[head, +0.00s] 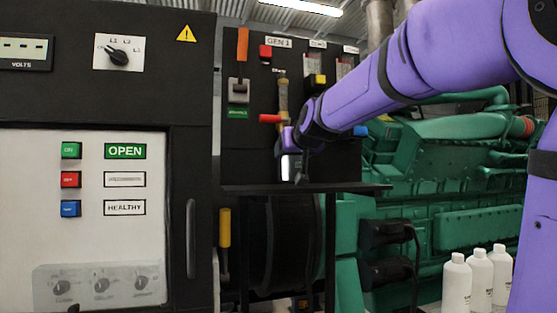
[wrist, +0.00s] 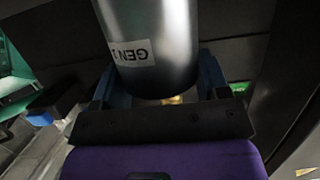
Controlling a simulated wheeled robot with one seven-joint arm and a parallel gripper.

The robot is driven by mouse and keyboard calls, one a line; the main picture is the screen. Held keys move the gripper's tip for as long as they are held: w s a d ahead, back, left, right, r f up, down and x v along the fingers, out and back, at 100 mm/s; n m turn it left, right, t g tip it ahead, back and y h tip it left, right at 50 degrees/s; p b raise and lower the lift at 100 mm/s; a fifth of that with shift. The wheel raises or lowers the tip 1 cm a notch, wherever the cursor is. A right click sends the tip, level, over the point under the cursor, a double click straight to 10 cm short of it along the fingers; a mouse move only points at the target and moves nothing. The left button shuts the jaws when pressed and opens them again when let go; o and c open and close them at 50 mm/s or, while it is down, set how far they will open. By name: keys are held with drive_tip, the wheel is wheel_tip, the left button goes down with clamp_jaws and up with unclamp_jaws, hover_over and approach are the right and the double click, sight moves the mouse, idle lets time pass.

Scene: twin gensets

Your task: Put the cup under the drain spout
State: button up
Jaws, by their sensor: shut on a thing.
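My gripper (head: 288,142) is in front of the black GEN 1 panel, just above a dark shelf. In the wrist view, its two fingers (wrist: 158,90) are shut on the cup (wrist: 155,40), a grey metal cylinder with a white GEN label. In the head view only a bright strip of the cup (head: 288,169) shows below the gripper; I cannot tell whether it touches the shelf. A brass fitting (head: 282,95) with a red lever (head: 270,118) stands upright above the gripper. A drain spout is not clearly visible; a small brass bit (wrist: 172,100) shows between the fingers.
The dark shelf (head: 350,187) runs under the gripper. An orange-handled lever (head: 242,45) and a red button (head: 265,52) are on the panel. Green engine parts (head: 450,190) are at right, with white bottles (head: 480,278) in front. A control cabinet (head: 100,220) fills the left.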

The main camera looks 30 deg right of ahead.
drive_tip(key=shift+w+d, duration=0.25)
drive_tip(key=shift+w, duration=0.6)
drive_tip(key=shift+w+d, duration=0.25)
drive_tip(key=shift+w, duration=0.6)
drive_tip(key=w, duration=0.1)
drive_tip(key=w+d, duration=0.1)
drive_tip(key=w, duration=0.1)
drive_tip(key=shift+w, duration=0.1)
drive_tip(key=shift+f, duration=0.55)
drive_tip(key=shift+a+f, duration=0.1)
drive_tip(key=shift+f, duration=0.1)
drive_tip(key=shift+f, duration=0.3)
drive_tip(key=o, duration=0.9)
drive_tip(key=shift+f, duration=0.15)
drive_tip(key=shift+o, duration=0.4)
drive_tip(key=shift+f, duration=0.1)
